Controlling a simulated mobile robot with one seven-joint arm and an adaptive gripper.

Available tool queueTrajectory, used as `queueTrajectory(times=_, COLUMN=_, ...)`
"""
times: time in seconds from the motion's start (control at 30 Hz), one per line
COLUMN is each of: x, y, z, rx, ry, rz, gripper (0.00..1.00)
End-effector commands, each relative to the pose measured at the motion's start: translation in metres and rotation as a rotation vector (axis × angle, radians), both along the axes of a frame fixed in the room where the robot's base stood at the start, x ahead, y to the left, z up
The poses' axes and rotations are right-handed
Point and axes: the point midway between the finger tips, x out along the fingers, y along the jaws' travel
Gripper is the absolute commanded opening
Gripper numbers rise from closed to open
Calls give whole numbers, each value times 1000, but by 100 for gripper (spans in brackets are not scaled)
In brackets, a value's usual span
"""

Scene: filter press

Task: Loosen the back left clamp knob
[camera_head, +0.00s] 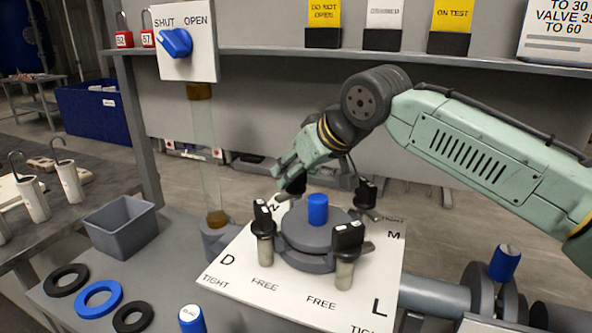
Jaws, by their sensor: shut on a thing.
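The filter press is a round grey housing (296,257) with a blue cap (318,209) on a white plate (225,262). Black clamp knobs stand around it: front left (263,222), front right (348,237) and back right (366,193). My gripper (291,182) reaches down from behind, at the back left clamp knob (294,186). It is shut on that knob, which is mostly hidden by the fingers. How far the knob is turned cannot be told.
A blue valve handle (176,42) on a SHUT/OPEN panel stands left of my gripper. A grey bin (122,226) and loose rings (98,299) lie on the bench at left. A shelf with signs (383,38) runs behind. A pipe (435,295) runs along the right.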

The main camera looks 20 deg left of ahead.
Motion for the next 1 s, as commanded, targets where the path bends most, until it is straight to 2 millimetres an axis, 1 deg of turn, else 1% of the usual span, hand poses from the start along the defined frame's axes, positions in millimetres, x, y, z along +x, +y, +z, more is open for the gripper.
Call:
queueTrajectory(times=0.07, x=-4, y=4, z=-2, rx=2, ry=4, rz=-11, gripper=10)
queueTrajectory(times=0.43, x=0, y=1, z=-2, rx=4, ry=0, rz=-252, gripper=10)
queueTrajectory(times=0.8, x=1, y=0, z=-1, rx=5, ry=1, rz=-276, gripper=10)
queueTrajectory(times=0.83, x=1, y=0, z=-1, rx=5, ry=1, rz=-276, gripper=40)
queueTrajectory(times=1.0, x=1, y=0, z=0, rx=5, ry=1, rz=-275, gripper=51)
